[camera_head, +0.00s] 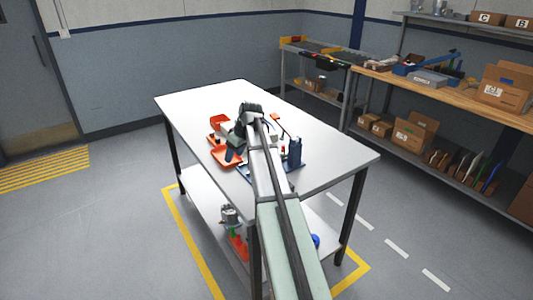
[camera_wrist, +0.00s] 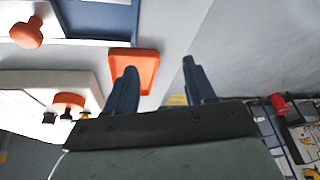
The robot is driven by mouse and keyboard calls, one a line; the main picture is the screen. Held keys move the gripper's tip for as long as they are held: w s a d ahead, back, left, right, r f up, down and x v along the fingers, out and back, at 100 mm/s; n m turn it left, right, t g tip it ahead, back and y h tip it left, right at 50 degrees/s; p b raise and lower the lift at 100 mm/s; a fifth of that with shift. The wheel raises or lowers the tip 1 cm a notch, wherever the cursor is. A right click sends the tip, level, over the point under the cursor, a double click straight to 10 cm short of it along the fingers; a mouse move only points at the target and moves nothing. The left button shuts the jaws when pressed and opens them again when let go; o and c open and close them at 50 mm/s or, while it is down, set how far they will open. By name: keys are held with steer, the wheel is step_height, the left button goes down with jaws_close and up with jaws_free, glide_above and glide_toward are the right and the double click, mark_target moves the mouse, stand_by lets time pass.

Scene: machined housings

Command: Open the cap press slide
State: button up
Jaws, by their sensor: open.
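My gripper (camera_wrist: 161,88) is open in the wrist view, its two dark blue fingers apart with nothing between them. An orange mushroom-shaped knob (camera_wrist: 27,34) shows at the upper left, beside a white and blue part; I cannot tell for sure whether it belongs to the press slide. The gripper is apart from this knob. In the head view, a blue upright device (camera_head: 295,152), perhaps the cap press, stands on the white table (camera_head: 335,158) to the right of my arm. My arm hides part of the table's middle, and the slide's state cannot be made out.
A square orange tray (camera_wrist: 145,65) appears behind the left finger, near a white block with a second orange knob (camera_wrist: 68,100). The table's far left and right corners are clear.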

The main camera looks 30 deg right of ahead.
steer(key=s+d+r+m+h, duration=0.1)
steer(key=s+d+r, duration=0.25)
steer(key=d, duration=0.45)
steer(key=s+d+r, duration=0.2)
steer(key=d+r, duration=0.3)
steer(key=d, duration=0.2)
steer(key=x, duration=1.3)
steer(key=shift+w+d+f, duration=0.15)
steer(key=shift+w+f, duration=0.15)
steer(key=shift+f, duration=0.05)
steer(key=shift+c, duration=0.4)
jaws_close()
